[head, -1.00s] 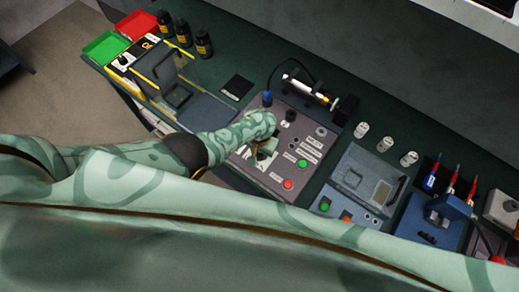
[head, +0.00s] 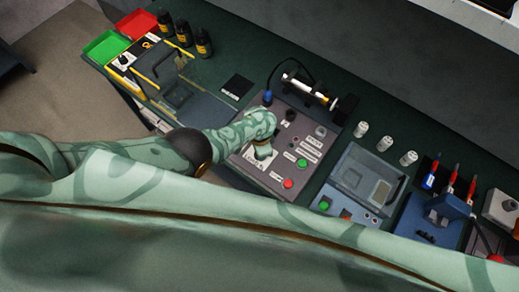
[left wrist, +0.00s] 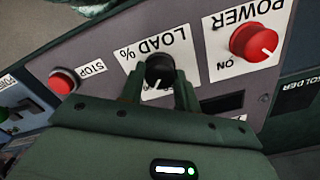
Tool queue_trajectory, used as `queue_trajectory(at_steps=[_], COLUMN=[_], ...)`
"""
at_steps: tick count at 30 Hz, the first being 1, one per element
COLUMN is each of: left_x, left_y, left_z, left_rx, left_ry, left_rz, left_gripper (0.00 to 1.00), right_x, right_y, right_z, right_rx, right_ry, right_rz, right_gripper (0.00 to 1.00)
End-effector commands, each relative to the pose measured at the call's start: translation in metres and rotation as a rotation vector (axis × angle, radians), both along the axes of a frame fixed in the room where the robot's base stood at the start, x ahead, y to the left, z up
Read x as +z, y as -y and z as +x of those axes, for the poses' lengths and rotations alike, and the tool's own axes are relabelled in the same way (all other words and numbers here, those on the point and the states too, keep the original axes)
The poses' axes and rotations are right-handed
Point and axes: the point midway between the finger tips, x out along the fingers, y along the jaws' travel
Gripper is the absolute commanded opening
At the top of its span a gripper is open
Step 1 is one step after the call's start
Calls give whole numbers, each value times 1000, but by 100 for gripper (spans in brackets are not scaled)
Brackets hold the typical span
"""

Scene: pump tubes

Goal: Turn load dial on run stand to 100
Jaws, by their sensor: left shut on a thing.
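The run stand (head: 272,128) is a grey sloped panel on the bench, with buttons and labels. Its load dial (left wrist: 160,69) is a black knob on a white plate marked LOAD %, seen upside down in the left wrist view. My left gripper (left wrist: 159,88) has a finger on each side of the knob and is shut on it. A white pointer mark shows at the knob's lower edge. The scale numbers are largely hidden by the fingers. In the head view my left gripper (head: 264,149) is over the white plate and hides the dial. My right gripper is not in view.
A red power knob (left wrist: 254,41) pointing near ON sits beside the dial, and a red STOP button (left wrist: 62,81) is on its other side. A clear-lidded box (head: 365,180) stands right of the stand. Several white vials (head: 385,143) stand behind that box.

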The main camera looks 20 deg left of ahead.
Motion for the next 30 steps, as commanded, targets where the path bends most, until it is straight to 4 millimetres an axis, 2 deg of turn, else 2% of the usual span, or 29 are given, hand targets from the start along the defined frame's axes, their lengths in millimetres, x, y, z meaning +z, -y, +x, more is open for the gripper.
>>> queue_trajectory(at_steps=[17, 18, 19, 20, 30], left_x=[0, 0, 0, 0, 5], left_y=[1, 1, 1, 1, 0], left_z=[-1, 0, 0, 0, 0], left_rx=[-30, -30, -30, -30, -28], left_ry=[-1, -1, -1, -1, 1], left_rz=[-1, -1, -1, -1, -1], left_gripper=[9, 43, 52, 54, 54], right_x=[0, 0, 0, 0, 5], right_y=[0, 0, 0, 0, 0], right_z=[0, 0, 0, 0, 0], right_rx=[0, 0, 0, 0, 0], right_ry=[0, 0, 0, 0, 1], right_rz=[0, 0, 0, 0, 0], right_gripper=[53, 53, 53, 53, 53])
